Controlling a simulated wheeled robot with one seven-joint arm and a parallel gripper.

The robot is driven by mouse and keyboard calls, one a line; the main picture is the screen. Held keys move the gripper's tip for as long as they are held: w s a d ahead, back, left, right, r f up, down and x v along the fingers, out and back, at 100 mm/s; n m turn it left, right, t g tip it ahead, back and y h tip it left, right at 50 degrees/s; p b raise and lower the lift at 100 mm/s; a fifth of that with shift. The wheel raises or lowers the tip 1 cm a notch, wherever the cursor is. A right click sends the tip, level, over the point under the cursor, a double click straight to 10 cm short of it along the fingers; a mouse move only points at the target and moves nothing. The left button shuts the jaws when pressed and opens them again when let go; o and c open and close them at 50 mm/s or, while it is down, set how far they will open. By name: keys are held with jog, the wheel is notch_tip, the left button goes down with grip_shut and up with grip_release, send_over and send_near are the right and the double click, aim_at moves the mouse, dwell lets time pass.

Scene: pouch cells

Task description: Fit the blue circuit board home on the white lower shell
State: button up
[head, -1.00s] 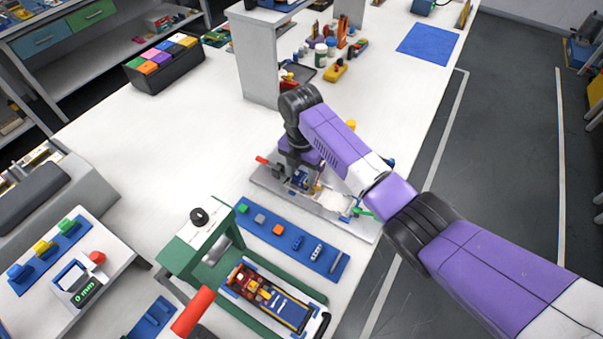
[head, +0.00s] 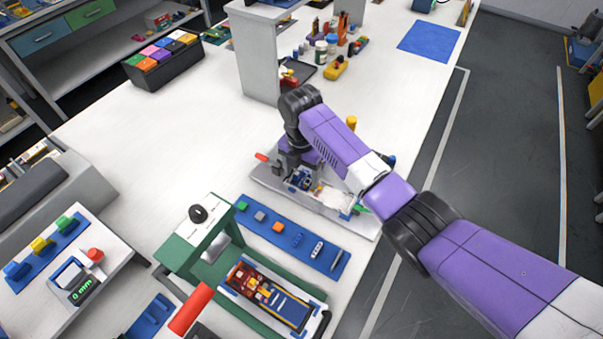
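My gripper (head: 293,178) reaches down over a grey fixture plate (head: 350,226) on the bench, beneath the purple wrist. Its fingers are small and mostly hidden, so I cannot tell whether they are open or shut. A small blue piece (head: 303,184), which looks like the blue circuit board, shows right beside the gripper. I cannot tell whether it is held or resting. A white piece (head: 334,199), which looks like the white lower shell, lies on the fixture to the right of it, partly hidden by my arm. Whether the board touches the shell is not clear.
A red handle (head: 262,157) and a yellow knob (head: 351,122) stand at the fixture. A blue strip with small parts (head: 252,228) lies in front. A green press (head: 175,255) stands front left. A grey-white shelf upright (head: 256,62) rises behind. Open bench lies to the left.

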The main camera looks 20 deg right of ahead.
aim_at(301, 181)
jog(key=shift+s, duration=0.1)
notch_tip(301, 181, up, 8)
jog(key=shift+b, duration=0.45)
jog(key=shift+f, duration=0.1)
dwell(0.5)
